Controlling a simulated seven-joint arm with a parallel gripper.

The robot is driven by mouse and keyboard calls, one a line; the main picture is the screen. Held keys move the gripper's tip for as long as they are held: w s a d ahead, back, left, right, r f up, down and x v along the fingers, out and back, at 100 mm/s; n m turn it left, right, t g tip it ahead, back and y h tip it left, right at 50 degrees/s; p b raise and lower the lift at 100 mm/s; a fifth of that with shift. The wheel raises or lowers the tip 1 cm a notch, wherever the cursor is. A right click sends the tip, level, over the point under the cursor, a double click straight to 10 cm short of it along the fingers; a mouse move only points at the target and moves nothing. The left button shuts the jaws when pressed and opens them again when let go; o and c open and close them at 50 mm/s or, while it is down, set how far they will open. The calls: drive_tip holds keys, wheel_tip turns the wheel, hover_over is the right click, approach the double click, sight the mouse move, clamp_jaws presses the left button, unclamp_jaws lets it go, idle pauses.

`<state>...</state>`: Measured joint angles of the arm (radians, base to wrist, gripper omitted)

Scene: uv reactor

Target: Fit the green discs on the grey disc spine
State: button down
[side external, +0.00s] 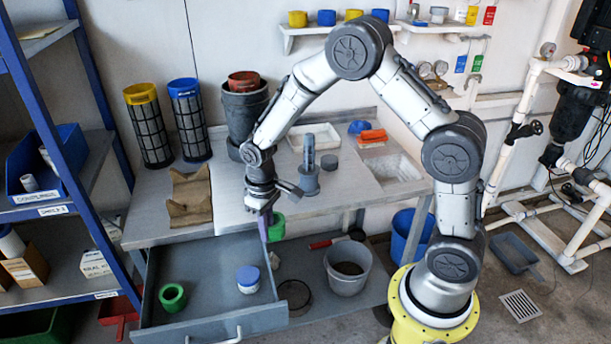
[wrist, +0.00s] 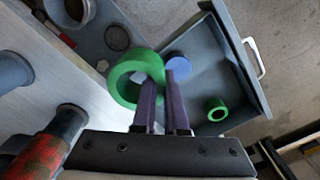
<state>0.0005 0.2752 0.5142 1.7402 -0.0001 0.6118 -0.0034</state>
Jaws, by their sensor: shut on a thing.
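The grey disc spine (side external: 309,168) stands upright on the bench, with a wide base and a post. No disc shows on it. My gripper (side external: 266,222) is pointed down at the bench's front edge, left of the spine and apart from it. It is shut on the rim of a green disc (side external: 276,229), a thick ring held in the air; in the wrist view the purple fingers (wrist: 160,85) clasp the right side of this held ring (wrist: 121,85). A second green disc (side external: 172,297) lies in the open drawer; it also shows in the wrist view (wrist: 217,109).
The open drawer (side external: 200,325) also holds a blue-lidded white jar (side external: 248,279). A grey bucket (side external: 347,268) stands on the lower shelf. On the bench are a brown cloth-like piece (side external: 190,197), a dark pot (side external: 243,105), a small grey disc (side external: 329,162) and an orange brush-like item (side external: 373,136).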

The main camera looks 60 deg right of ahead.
drive_tip(key=shift+s+r+n, duration=0.25)
drive_tip(key=shift+s+n, duration=0.15)
drive_tip(key=shift+s, duration=0.05)
drive_tip(key=shift+n, duration=0.8)
drive_tip(key=w+d+r, duration=0.2)
drive_tip(key=r, duration=0.1)
drive_tip(key=w+r, duration=0.1)
drive_tip(key=r, duration=0.1)
drive_tip(key=shift+d+r, duration=0.15)
drive_tip(key=shift+d, duration=0.25)
drive_tip(key=w+d+r+m, duration=0.1)
drive_tip(key=w+d+r, duration=0.2)
drive_tip(key=d+r, duration=1.15)
drive_tip(key=s+d+m, duration=0.1)
drive_tip(key=d, duration=0.7)
drive_tip(key=shift+s+a+f, duration=0.1)
drive_tip(key=shift+f, duration=1.1)
drive_tip(key=shift+s+a+f, duration=0.1)
drive_tip(key=shift+f, duration=1.05)
drive_tip(key=shift+f, duration=0.4)
drive_tip(key=shift+f, duration=0.35)
